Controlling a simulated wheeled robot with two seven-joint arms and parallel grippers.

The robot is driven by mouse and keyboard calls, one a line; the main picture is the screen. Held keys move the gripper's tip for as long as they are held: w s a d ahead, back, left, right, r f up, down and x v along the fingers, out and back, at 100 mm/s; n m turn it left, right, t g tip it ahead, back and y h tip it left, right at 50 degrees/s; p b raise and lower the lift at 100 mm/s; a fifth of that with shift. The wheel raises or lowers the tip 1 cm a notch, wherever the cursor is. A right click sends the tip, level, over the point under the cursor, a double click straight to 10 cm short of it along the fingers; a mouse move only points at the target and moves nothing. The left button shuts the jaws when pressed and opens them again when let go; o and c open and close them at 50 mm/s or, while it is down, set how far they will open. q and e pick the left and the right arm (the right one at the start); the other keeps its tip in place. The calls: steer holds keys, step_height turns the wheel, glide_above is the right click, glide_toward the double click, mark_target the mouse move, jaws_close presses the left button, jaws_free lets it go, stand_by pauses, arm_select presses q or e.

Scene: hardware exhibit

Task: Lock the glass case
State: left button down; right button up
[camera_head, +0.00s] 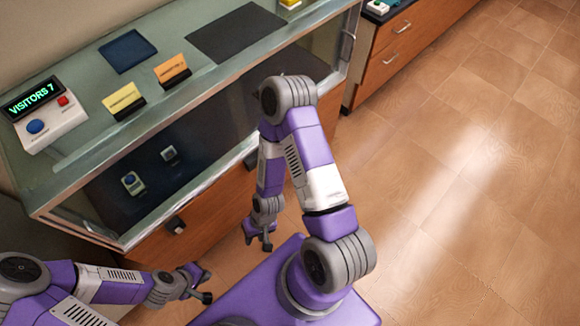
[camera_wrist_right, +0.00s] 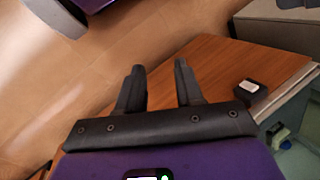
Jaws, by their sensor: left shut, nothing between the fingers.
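The glass case (camera_head: 215,88) runs along the left and top of the head view, with a glass top and front over a wooden base (camera_head: 213,202). A small black block with a pale face (camera_head: 175,225), possibly the lock, sits on the base's front; it shows right of the fingers in the right wrist view (camera_wrist_right: 248,87). My right gripper (camera_head: 259,240) is right of this block, apart from it; in the wrist view (camera_wrist_right: 160,78) its fingers are apart and empty. My left gripper (camera_head: 207,284) is shut and empty, below the block in the picture. I cannot tell whether the case is locked.
On the case top are a "VISITORS 7" box (camera_head: 45,115), an orange card (camera_head: 172,69), a yellow card (camera_head: 123,100) and dark mats (camera_head: 237,32). Small devices (camera_head: 132,183) lie inside. A drawer cabinet (camera_head: 405,45) stands at top right. The wooden floor (camera_head: 470,170) is clear at right.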

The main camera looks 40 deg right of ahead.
steer(key=s+f+m+g+y, duration=0.3)
steer(key=f+m, duration=0.2)
steer(key=m, duration=0.6)
steer(key=w+a+m+t+y, duration=0.2)
steer(key=w+m+t+y, duration=0.45)
steer(key=m, duration=0.85)
steer(key=w+d+f+m+t+h+b, duration=0.1)
steer(key=w+d+f+m+t+h, duration=0.1)
steer(key=w+d+m+t, duration=0.75)
steer(key=w+d+f+m+t+h, duration=0.25)
steer(key=d+m+t+h, duration=0.25)
steer(key=d+m+h, duration=0.75)
steer(key=w+m+y+b, duration=0.1)
steer(key=w+y, duration=0.1)
steer(key=w, duration=0.4)
steer(key=shift+w+d+f+m, duration=0.2)
steer(key=shift+w+d+m, duration=0.1)
steer(key=shift+w+d, duration=0.1)
